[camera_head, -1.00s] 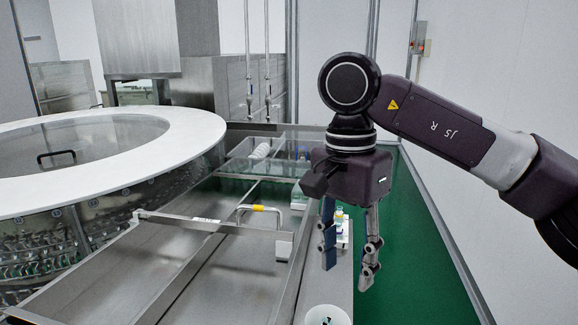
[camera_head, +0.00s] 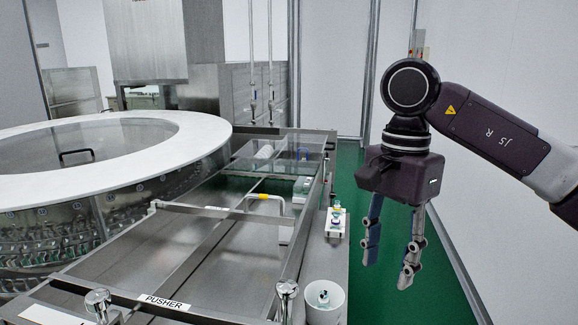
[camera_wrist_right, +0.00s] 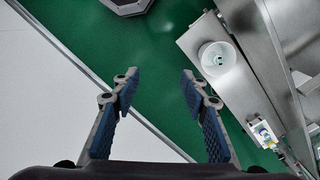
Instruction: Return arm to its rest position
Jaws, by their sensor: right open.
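My right gripper (camera_head: 390,262) is open and empty. It hangs with its fingers pointing down over the green floor, to the right of the metal bench. In the right wrist view its two blue-padded fingers (camera_wrist_right: 158,88) are spread apart with only floor between them. My left gripper is not in the head view.
A steel bench (camera_head: 205,258) with a sign reading PUSHER fills the middle. A white cup (camera_head: 325,303) and a small white rack with vials (camera_head: 336,226) stand on its right ledge. The round washer (camera_head: 90,215) is at left. The green floor (camera_head: 372,298) is clear; a white wall stands right.

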